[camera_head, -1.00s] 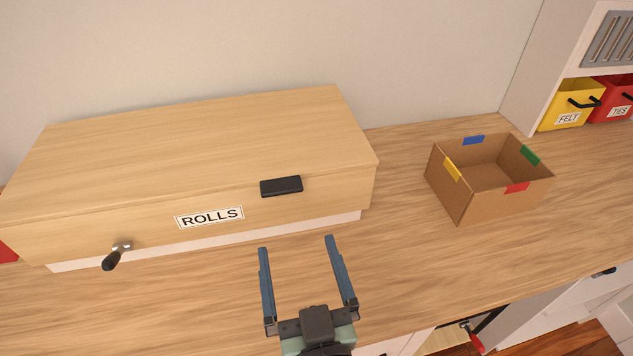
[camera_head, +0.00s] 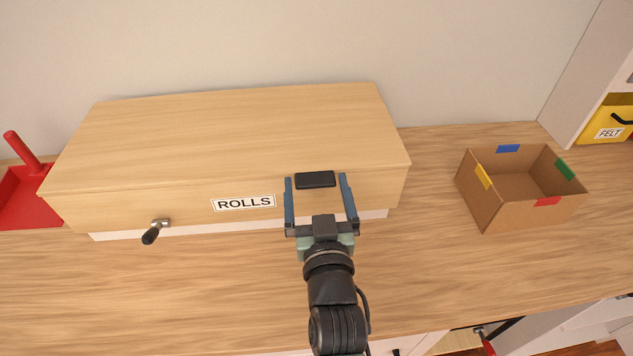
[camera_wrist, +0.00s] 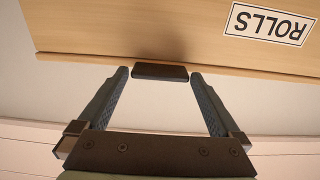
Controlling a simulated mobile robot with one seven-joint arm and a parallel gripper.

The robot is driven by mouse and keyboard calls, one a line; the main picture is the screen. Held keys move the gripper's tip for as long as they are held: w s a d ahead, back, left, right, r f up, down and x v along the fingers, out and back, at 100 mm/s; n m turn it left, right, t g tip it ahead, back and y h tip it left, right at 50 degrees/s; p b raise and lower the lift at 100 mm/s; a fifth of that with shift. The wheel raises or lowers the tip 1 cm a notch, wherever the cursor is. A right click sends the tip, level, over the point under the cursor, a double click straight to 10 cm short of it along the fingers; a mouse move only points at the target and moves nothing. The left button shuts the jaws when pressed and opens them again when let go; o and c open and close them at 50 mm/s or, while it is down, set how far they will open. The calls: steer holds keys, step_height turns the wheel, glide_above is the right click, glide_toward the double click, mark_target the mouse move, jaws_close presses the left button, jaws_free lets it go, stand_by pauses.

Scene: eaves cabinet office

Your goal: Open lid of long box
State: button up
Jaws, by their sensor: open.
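The long wooden box (camera_head: 240,135) labelled ROLLS stands on the bench with its lid shut. A dark handle (camera_head: 315,180) sits at the front edge of the lid, right of the label (camera_head: 244,203). My gripper (camera_head: 317,180) is open in front of the box, with one blue finger on each side of the handle in the head view. In the wrist view the handle (camera_wrist: 161,72) lies between and just beyond the fingertips of my gripper (camera_wrist: 159,74). Nothing is held. I cannot tell whether the fingers touch the handle.
A crank (camera_head: 155,232) sticks out of the box front at left. An open cardboard box (camera_head: 490,208) with coloured tape stands at right. A red tray (camera_head: 15,208) lies at far left. A yellow FELT bin (camera_head: 605,127) is on the shelf. The bench front is clear.

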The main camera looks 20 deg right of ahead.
steer(key=shift+w+d, duration=0.1)
steer(key=shift+w, duration=0.1)
jaws_close()
stand_by(0.5)
